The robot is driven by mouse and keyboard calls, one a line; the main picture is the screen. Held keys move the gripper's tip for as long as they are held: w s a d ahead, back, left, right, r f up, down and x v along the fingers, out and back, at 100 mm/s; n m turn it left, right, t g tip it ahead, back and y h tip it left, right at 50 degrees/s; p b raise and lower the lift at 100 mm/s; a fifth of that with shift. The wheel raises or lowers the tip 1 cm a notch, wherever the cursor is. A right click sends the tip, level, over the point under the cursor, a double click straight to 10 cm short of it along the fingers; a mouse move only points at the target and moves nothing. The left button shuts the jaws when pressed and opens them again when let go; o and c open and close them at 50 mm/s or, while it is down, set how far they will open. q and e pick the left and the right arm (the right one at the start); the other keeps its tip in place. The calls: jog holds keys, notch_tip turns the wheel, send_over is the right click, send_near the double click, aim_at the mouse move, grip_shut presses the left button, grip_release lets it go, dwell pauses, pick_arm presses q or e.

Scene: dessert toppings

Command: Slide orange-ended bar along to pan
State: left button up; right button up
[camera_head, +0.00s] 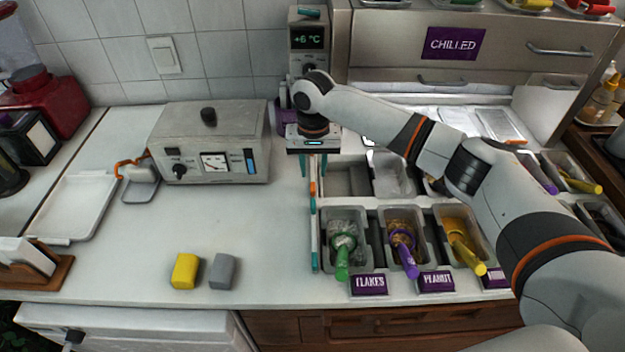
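A thin bar (313,222) with orange and teal parts lies along the left edge of the topping well, running front to back. An orange stretch of it (313,188) shows just in front of my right gripper. My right gripper (313,168) points down over the bar's far part; its two teal fingers are apart, one on each side of the bar. Whether they touch it I cannot tell. My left gripper is not in view.
Front pans hold green (342,258), purple (404,250) and yellow (462,240) scoops. A metal warmer (210,140) stands left. Yellow (186,270) and grey (223,271) blocks lie near the front edge. The counter between warmer and blocks is clear. My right arm spans the pans.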

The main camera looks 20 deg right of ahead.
aim_at(313, 186)
notch_tip(313, 186, down, 6)
jog(key=shift+r, duration=0.2)
jog(key=shift+f, duration=0.15)
jog(key=shift+c, duration=0.6)
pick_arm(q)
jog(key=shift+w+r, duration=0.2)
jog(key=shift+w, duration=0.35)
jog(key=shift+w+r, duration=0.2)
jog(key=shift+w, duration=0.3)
pick_arm(e)
grip_shut()
pick_arm(q)
jog(key=shift+p, duration=0.3)
